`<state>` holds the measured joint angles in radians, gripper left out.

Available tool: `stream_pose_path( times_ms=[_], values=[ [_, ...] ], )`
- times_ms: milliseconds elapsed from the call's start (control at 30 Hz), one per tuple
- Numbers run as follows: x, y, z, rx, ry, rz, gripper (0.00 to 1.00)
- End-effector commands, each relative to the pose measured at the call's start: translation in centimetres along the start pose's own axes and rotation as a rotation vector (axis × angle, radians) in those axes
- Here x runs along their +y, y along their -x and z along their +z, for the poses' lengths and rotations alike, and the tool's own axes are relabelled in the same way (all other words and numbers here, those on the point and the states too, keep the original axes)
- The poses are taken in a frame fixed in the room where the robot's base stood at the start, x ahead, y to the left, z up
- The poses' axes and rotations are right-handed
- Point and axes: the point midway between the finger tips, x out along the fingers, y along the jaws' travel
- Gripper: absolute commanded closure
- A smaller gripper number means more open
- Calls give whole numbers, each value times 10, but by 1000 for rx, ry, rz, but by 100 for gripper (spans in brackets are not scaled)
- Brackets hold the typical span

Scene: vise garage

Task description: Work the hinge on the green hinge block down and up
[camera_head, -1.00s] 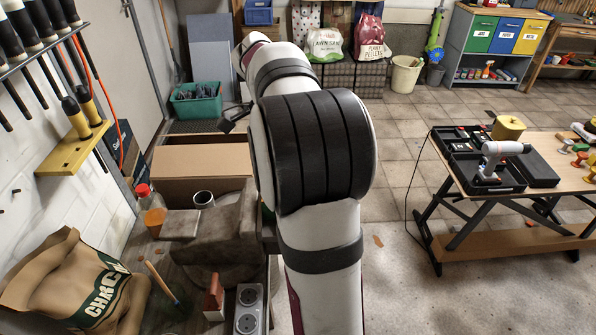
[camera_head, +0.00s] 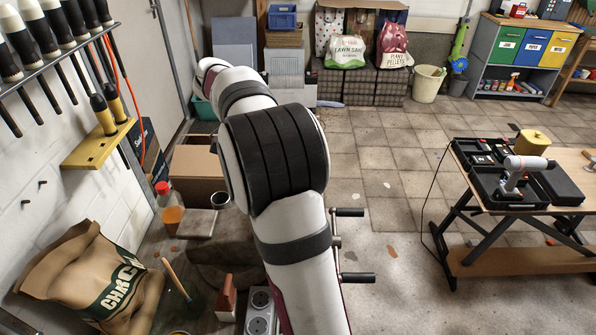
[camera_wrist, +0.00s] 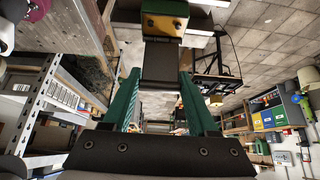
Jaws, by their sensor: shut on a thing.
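The green hinge block (camera_wrist: 165,9) shows at the top middle of the wrist view, with a brownish-yellow face and dark screw spots. A dark flat hinge leaf (camera_wrist: 160,62) extends from it toward my gripper (camera_wrist: 161,76). My gripper's two green fingers stand on either side of the leaf and are shut on it. Whether the leaf is at its upper or lower end is not clear. In the head view my arm hides the gripper and the hinge block.
Two dark crank handles (camera_head: 357,277) stick out just right of my arm. A red-capped bottle (camera_head: 170,212), a cardboard box (camera_head: 196,174) and a paper sack (camera_head: 95,280) lie to the left. A workbench (camera_head: 520,262) with a drill stands at right, with open floor before it.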

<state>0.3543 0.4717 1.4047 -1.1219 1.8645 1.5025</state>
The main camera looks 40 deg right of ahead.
Motion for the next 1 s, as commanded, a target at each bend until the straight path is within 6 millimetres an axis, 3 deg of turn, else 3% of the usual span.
stream_pose_path(
  times_ms=[200,233,400,733,867,1000],
  values=[
    [0,0,0,-1,2,1,100],
    [0,0,1,-1,2,1,38],
    [0,0,0,-1,2,1,10],
    [-1,5,0,0,1,-2,10],
    [0,31,1,-3,-1,-3,10],
    [-1,71,1,-2,-1,-4,10]
  ],
)
